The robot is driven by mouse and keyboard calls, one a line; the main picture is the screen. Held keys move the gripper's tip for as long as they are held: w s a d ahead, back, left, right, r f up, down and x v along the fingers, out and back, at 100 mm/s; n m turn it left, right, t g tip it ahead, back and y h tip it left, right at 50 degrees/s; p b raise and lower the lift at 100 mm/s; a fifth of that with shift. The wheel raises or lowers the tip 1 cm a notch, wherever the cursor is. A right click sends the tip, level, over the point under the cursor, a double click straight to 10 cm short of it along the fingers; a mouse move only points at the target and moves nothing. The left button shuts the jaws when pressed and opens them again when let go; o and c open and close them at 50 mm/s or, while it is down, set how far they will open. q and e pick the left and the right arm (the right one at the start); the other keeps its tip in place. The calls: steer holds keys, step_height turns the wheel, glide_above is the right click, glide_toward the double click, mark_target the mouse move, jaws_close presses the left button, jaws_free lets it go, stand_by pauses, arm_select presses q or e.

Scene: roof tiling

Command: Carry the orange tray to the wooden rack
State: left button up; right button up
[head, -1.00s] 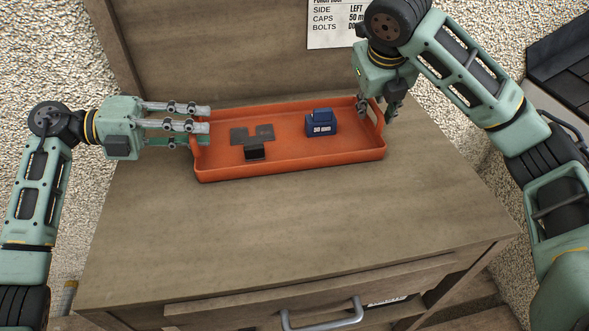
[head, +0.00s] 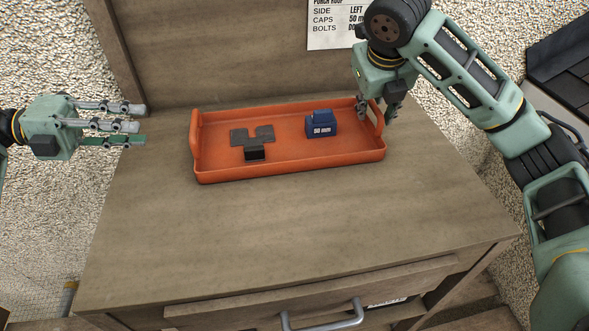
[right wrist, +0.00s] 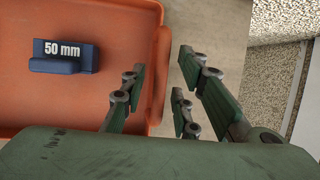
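The orange tray (head: 290,167) lies flat on a wooden cabinet top, with a raised handle at each end. It holds a blue block marked "50 mm" (head: 321,124) and a dark flat plate with a small black block. My left gripper (head: 141,125) is open and empty, left of the tray and apart from its left handle. My right gripper (head: 377,114) is at the tray's right handle. In the right wrist view its fingers (right wrist: 163,90) are spread on either side of that handle (right wrist: 161,72), with a gap showing. I cannot identify the wooden rack in these views.
The wooden cabinet top (head: 290,225) is clear in front of the tray. A wooden back panel (head: 220,50) rises behind it, with a printed sheet (head: 330,22). A drawer with a metal handle (head: 322,318) is at the front. Dark slabs (head: 562,60) stand far right.

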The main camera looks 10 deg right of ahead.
arm_select(q)
steer(key=shift+a, duration=0.1)
arm_select(e)
steer(key=v, duration=1.2)
